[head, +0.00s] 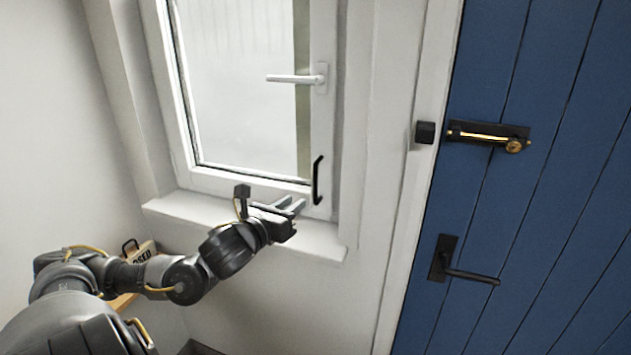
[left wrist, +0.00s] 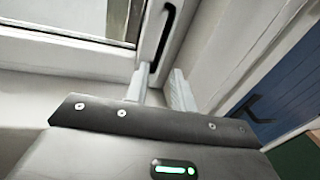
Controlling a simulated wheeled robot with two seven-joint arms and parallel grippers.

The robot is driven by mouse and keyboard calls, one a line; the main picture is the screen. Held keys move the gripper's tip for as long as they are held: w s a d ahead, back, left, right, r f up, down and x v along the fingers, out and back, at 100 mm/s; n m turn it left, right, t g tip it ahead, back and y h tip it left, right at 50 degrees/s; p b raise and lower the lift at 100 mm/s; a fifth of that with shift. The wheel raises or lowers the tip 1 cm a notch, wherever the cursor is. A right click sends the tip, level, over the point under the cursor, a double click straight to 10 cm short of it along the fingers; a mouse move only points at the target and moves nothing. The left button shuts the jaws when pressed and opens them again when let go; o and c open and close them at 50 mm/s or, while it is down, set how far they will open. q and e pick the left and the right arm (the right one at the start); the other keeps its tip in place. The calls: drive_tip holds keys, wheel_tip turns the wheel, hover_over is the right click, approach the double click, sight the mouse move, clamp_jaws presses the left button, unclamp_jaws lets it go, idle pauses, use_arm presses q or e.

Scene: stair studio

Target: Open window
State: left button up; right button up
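The white-framed window (head: 325,130) stands above the sill, and its sash looks flush in the frame. Its white lever handle (head: 293,79) lies horizontal, pointing left. A black vertical pull handle (head: 318,180) is on the sash's lower right corner; it also shows in the left wrist view (left wrist: 168,28). My left gripper (head: 296,205) is just below and left of the pull handle, above the sill. In the left wrist view its two pale fingers (left wrist: 160,85) are apart with nothing between them; the pull handle is beyond the tips. My right gripper is out of view.
A white sill (head: 190,207) juts out below the window. To the right is a blue plank door (head: 545,200) with a brass-and-black bolt (head: 490,135) and a black lever (head: 470,275).

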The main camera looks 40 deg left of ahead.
sight(315, 182)
use_arm(q)
drive_tip(key=shift+m, duration=0.5)
drive_tip(key=w+p, duration=0.2)
drive_tip(key=w, duration=0.1)
drive_tip(key=w+a+r+p, duration=0.1)
drive_tip(key=w+p, duration=0.1)
drive_tip(key=w, duration=0.2)
drive_tip(key=w+p, duration=0.1)
drive_tip(key=w, duration=0.2)
drive_tip(key=shift+w+a+r+p, duration=0.25)
drive_tip(key=shift+w+a+p, duration=0.05)
drive_tip(key=shift+w+p, duration=0.1)
clamp_jaws()
